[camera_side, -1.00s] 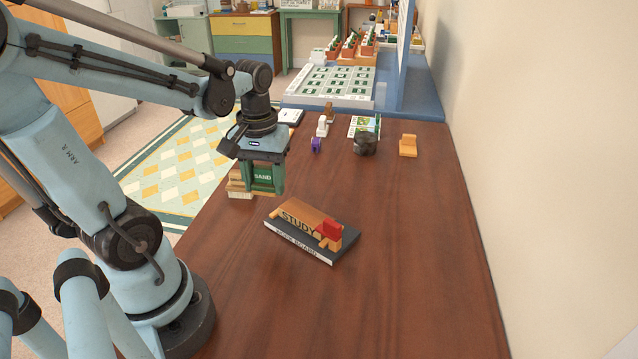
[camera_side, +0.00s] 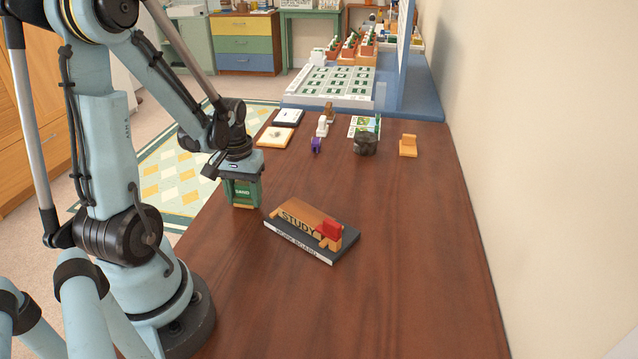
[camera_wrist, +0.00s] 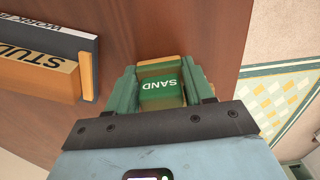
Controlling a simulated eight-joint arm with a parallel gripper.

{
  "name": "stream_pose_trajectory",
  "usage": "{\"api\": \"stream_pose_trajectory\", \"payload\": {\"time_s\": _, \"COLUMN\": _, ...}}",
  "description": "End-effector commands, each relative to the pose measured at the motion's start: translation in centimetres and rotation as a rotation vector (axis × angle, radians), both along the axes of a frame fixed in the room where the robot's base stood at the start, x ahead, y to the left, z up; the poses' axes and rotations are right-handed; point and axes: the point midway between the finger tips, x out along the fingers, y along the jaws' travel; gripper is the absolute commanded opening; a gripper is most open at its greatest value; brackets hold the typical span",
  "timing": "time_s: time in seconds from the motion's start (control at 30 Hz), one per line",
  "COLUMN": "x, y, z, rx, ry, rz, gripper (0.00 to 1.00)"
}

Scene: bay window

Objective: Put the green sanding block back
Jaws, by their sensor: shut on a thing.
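The green sanding block (camera_side: 243,190), marked SAND, is between the two green fingers of my gripper (camera_side: 242,194), near the table's left edge. In the wrist view my gripper (camera_wrist: 161,92) is shut on the block (camera_wrist: 162,90), with a finger against each side. A tan part of the block shows at its end. I cannot tell whether its underside touches the table.
A dark work board (camera_side: 300,250) bearing a wooden STUDY piece (camera_side: 297,216) and a red block (camera_side: 330,228) lies to the right. A tan pad (camera_side: 275,137) and a dark-edged white pad (camera_side: 289,117) lie farther back. The brown table's right side (camera_side: 420,250) is clear.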

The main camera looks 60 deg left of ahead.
Motion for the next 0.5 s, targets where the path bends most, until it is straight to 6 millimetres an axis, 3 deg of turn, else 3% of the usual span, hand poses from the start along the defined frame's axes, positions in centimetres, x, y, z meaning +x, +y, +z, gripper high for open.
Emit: {"api": "stream_pose_trajectory", "payload": {"time_s": 0.5, "x": 0.01, "y": -0.03, "z": -1.02, "rx": 0.000, "ry": 0.000, "rz": 0.000, "gripper": 0.08}}
